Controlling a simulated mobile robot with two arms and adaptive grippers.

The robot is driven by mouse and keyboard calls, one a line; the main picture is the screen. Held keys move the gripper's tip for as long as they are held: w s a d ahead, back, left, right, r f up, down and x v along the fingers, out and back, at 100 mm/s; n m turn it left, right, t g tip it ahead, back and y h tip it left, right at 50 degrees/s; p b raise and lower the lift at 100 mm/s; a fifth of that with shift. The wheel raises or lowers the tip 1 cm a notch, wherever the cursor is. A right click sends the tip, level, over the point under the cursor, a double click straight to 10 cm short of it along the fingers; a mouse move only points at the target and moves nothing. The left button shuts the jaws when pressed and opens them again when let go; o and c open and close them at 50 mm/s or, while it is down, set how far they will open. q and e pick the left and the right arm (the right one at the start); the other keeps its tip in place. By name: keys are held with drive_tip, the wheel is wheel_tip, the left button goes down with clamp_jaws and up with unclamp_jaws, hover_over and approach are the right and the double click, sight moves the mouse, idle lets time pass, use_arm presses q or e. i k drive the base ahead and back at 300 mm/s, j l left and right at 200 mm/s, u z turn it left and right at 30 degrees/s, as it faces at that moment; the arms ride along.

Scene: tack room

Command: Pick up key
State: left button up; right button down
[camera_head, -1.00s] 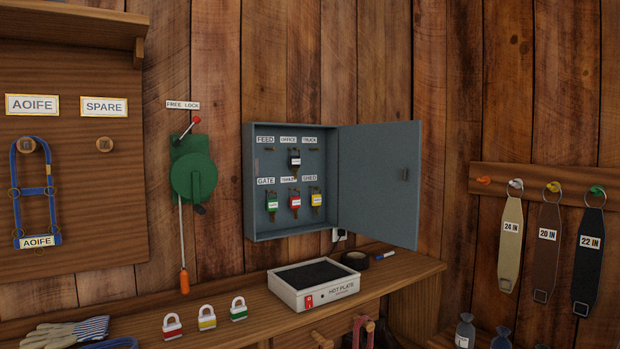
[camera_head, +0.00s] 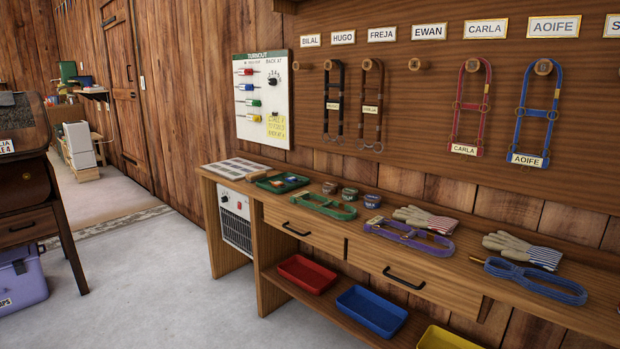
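No key shows in the head view now. The open grey key cabinet with tagged keys, seen a second ago, is out of the picture. Neither of my grippers is in view, so I cannot see whether they are open or shut.
A long wooden bench (camera_head: 305,232) runs along the wall, with halters, gloves and a green tray (camera_head: 282,183) on it. Red (camera_head: 307,273) and blue (camera_head: 371,311) trays sit on its lower shelf. A desk (camera_head: 33,180) and purple box (camera_head: 20,280) stand left. The grey floor (camera_head: 150,285) between is clear.

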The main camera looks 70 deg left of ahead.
sight(292, 180)
drive_tip(key=u, duration=2.4)
